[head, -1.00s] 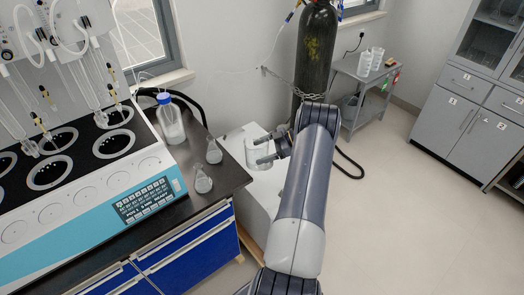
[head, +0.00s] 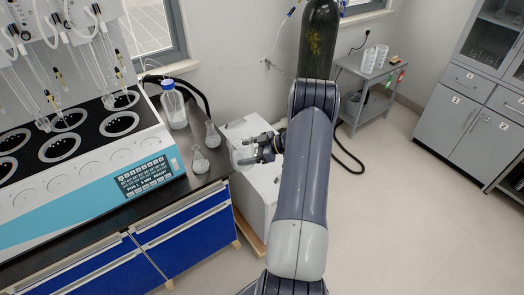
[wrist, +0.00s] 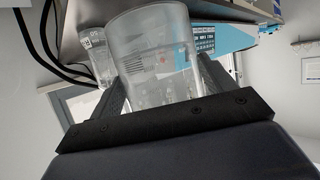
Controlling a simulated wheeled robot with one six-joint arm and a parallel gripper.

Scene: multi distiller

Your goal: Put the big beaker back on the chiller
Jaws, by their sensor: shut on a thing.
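The big beaker (wrist: 155,60) is clear glass with printed marks and fills the middle of the wrist view. My gripper (wrist: 165,88) is shut on it, one dark finger on each side. In the head view, my gripper (head: 258,149) points left and holds the beaker (head: 241,155) at the left edge of the chiller's top. The chiller (head: 257,195) is a white box standing on the floor right of the dark bench. I cannot tell whether the beaker touches the chiller's top. My arm hides the chiller's right part.
Two small flasks (head: 200,160) and a blue-capped bottle (head: 174,106) stand on the bench (head: 208,183), close left of the chiller. The blue-and-white distiller (head: 145,180) is farther left. A gas cylinder (head: 318,45) stands behind my arm. The floor at right is clear.

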